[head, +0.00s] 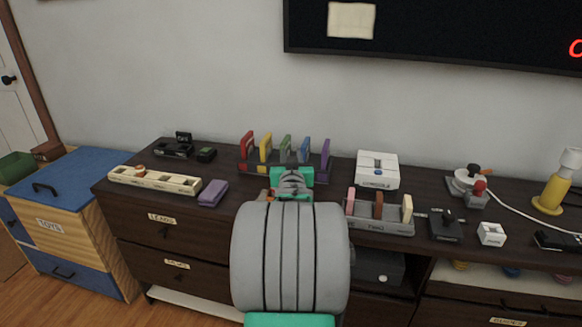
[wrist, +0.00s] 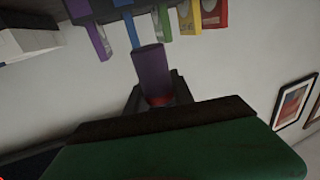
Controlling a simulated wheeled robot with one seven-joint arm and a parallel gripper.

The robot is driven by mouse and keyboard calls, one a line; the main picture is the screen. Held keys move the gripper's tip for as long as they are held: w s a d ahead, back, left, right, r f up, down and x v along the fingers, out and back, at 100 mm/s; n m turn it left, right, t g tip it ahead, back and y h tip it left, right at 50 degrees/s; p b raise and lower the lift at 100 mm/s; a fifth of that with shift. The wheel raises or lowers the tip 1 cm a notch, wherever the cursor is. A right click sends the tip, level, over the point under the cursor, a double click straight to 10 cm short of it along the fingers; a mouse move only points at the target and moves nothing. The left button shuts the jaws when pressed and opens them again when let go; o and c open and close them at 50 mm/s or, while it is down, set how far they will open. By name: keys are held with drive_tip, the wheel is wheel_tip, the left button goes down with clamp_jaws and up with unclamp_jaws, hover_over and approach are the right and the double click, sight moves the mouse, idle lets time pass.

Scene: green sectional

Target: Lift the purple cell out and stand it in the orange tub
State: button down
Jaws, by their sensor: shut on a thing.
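In the wrist view, my gripper (wrist: 160,98) is shut on the purple cell (wrist: 149,72), a purple cylinder with a red end near the jaws. In the head view, my teal and grey gripper (head: 292,178) is over the dark dresser, just in front of the rack of coloured cartridges. My forearm hides the held cell there. A small orange patch (head: 264,195) shows at the left of my arm. I cannot tell whether it is the orange tub, as my arm covers most of that area.
The rack (head: 250,170) holds upright red, yellow, green, blue and purple cartridges. A cream tray (head: 155,181) and a purple block (head: 213,193) lie to the left. A white console (head: 377,170) and a grey tray (head: 380,225) with several upright pieces stand to the right.

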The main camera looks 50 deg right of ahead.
wheel_tip(320, 180, down, 8)
drive_tip(key=b, duration=0.5)
drive_tip(key=shift+b, duration=0.35)
idle(0.4)
drive_tip(key=c, duration=1)
unclamp_jaws()
drive_tip(key=shift+a, duration=0.1)
drive_tip(key=p+v, duration=0.1)
drive_tip(key=v, duration=0.6)
drive_tip(key=shift+r, duration=0.1)
drive_tip(key=shift+s+a, duration=0.25)
